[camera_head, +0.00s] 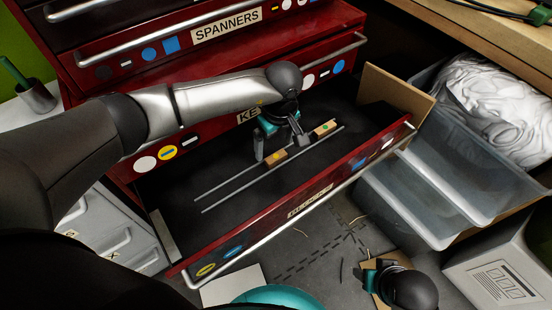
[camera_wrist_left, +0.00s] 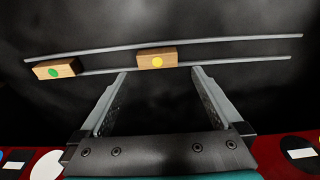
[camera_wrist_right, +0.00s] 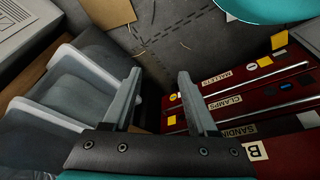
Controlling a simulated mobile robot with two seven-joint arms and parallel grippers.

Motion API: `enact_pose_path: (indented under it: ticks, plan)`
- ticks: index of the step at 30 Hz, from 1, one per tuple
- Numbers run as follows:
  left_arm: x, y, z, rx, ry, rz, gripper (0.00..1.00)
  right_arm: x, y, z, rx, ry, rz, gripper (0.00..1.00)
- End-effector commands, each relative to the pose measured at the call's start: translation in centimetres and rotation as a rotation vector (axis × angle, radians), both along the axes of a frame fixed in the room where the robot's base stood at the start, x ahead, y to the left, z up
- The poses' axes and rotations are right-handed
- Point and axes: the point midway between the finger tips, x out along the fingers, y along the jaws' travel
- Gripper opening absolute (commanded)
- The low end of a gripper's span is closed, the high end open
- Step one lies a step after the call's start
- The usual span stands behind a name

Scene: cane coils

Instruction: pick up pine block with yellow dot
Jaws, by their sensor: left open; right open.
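The pine block with the yellow dot (camera_head: 277,157) lies in the open red drawer, at two thin grey rods (camera_head: 230,183). In the left wrist view the block (camera_wrist_left: 157,62) sits just beyond and between the fingertips. My left gripper (camera_head: 281,150) is open above it, one finger toward each end; whether they touch it I cannot tell. A similar block with a green dot (camera_head: 324,129) lies further right along the rods, outside the left fingers, and shows at left in the left wrist view (camera_wrist_left: 57,69). My right gripper (camera_wrist_right: 160,75) is open and empty, outside the drawer.
The drawer's front wall (camera_head: 310,196) and long handle (camera_head: 300,213) stand on the near side. Closed red drawers, one labelled SPANNERS (camera_head: 226,24), rise behind my left arm. Clear plastic bins (camera_head: 425,195) stand at right. The drawer's dark floor is mostly bare.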

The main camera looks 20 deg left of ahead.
Motion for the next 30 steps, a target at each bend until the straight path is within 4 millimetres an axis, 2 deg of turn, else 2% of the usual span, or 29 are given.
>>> enact_pose_path:
  ticks: [12, 18, 25, 26, 30]
  plan:
    - [0.1, -0.4, -4.0, 0.000, 0.003, 0.000, 1.00, 0.8, 0.1, 4.1, 0.008, -0.064, -0.001, 0.58]
    - [0.2, -0.4, -4.7, -0.001, 0.001, 0.000, 1.00, 0.8, 0.1, 5.2, 0.010, -0.076, -0.002, 0.58]
    - [0.2, -0.3, -4.7, -0.001, 0.001, 0.000, 1.00, 0.8, 0.1, 5.3, 0.010, -0.077, -0.002, 0.58]
    - [0.2, -0.3, -4.7, -0.001, 0.001, 0.000, 0.99, 0.8, 0.1, 5.3, 0.010, -0.077, -0.002, 0.58]
    - [0.2, -0.3, -4.7, -0.001, 0.001, 0.000, 0.83, 0.8, 0.1, 5.3, 0.010, -0.078, -0.002, 0.58]
